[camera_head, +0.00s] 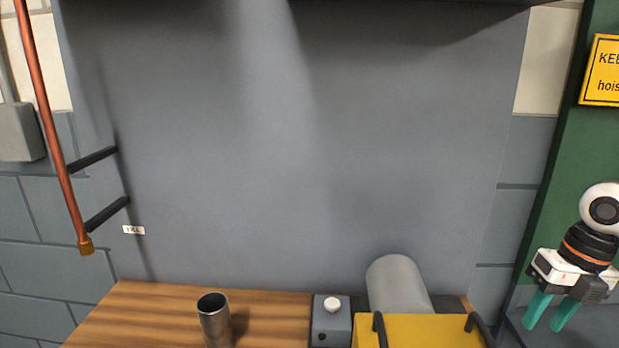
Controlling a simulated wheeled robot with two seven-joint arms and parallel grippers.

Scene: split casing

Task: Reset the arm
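My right gripper (544,326) hangs at the right edge of the view, with its two teal fingers pointing down. The fingers stand apart with nothing between them. It is to the right of the wooden bench and touches nothing that I can see. My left gripper and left arm are not in view.
The wooden bench (150,317) holds an open metal tube (213,322), a grey box with a white knob (332,325), a grey cylinder (397,285) and a yellow casing (425,332) with dark handles. A copper pipe (50,130) runs down the left; a yellow sign (603,72) hangs right.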

